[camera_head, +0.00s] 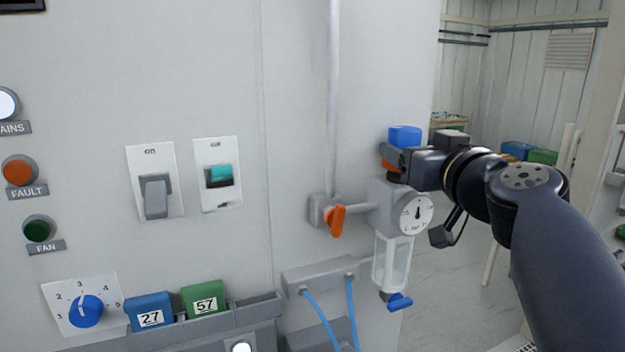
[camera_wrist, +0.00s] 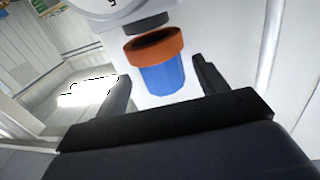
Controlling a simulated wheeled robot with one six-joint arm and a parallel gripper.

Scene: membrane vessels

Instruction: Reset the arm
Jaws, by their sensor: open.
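My gripper (camera_head: 393,159) is at the top of the regulator unit on the cabinet's right side, with my arm coming in from the right. A blue knob (camera_head: 404,134) with an orange collar sits there, partly hidden by my gripper. In the wrist view, the open fingers of my gripper (camera_wrist: 162,72) stand on either side of the blue knob (camera_wrist: 162,79) and its orange collar (camera_wrist: 155,45).
Below are a round gauge (camera_head: 416,214), a clear bowl (camera_head: 391,262) and an orange valve handle (camera_head: 337,220). The cabinet panel carries switches, lamps and a blue dial (camera_head: 86,310). Blue block 27 (camera_head: 150,311) and green block 57 (camera_head: 204,300) sit in a rail. Open floor lies at right.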

